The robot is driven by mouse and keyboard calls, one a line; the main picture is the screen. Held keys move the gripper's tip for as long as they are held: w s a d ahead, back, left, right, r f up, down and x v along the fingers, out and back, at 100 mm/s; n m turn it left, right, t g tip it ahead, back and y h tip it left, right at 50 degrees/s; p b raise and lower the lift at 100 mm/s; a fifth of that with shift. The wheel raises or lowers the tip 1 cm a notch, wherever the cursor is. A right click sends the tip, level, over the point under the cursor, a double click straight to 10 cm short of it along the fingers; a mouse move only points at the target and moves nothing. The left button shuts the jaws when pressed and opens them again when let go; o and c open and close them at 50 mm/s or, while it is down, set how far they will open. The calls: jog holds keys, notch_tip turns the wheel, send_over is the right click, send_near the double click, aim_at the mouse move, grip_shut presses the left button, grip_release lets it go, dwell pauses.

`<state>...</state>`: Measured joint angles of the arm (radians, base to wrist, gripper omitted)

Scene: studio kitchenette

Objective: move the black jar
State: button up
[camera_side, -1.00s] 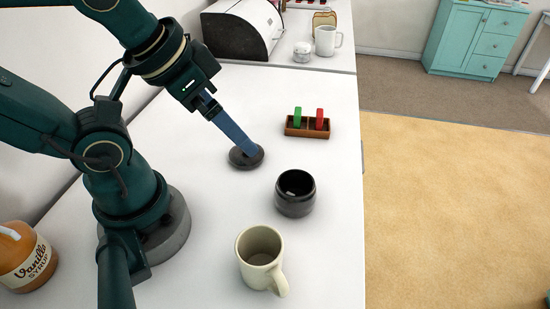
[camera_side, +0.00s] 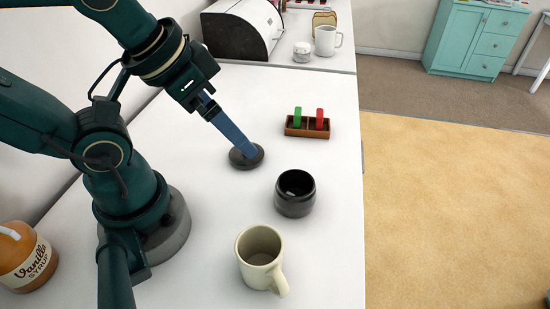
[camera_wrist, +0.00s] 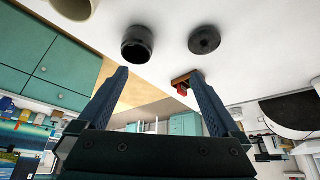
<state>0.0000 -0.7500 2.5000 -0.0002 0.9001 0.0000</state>
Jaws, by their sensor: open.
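The black jar (camera_side: 295,193) stands upright and open-topped on the white counter, right of my gripper (camera_side: 247,151) in the side view. A dark round lid (camera_side: 246,160) with a knob lies flat on the counter, and my fingertips overlap it in that view. In the wrist view my gripper (camera_wrist: 158,73) is open with nothing between its fingers. The jar (camera_wrist: 137,50) and the lid (camera_wrist: 204,40) appear there beyond the fingertips, apart from each other. I cannot tell how high my fingertips are above the counter.
A cream mug (camera_side: 260,260) stands in front of the jar. A brown two-slot tray (camera_side: 306,131) with a green and a red piece is behind it. A syrup bottle (camera_side: 25,258) is at far left. The counter's right edge is close to the jar.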

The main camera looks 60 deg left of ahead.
jog(key=c, duration=0.9)
jog(key=shift+r+n, duration=0.1)
jog(key=shift+n, duration=0.5)
jog(key=c, duration=0.5)
jog(key=w+r+n, duration=0.2)
jog(key=n, duration=0.1)
jog(key=shift+w+d+r+n+g, duration=0.1)
jog(key=shift+d+r+n+g, duration=0.1)
jog(key=shift+n+g, duration=0.15)
grip_shut()
jog(key=n+g, duration=0.4)
jog(key=g, duration=0.1)
send_over(296, 195)
notch_tip(296, 195, down, 16)
jog(key=shift+r, duration=0.25)
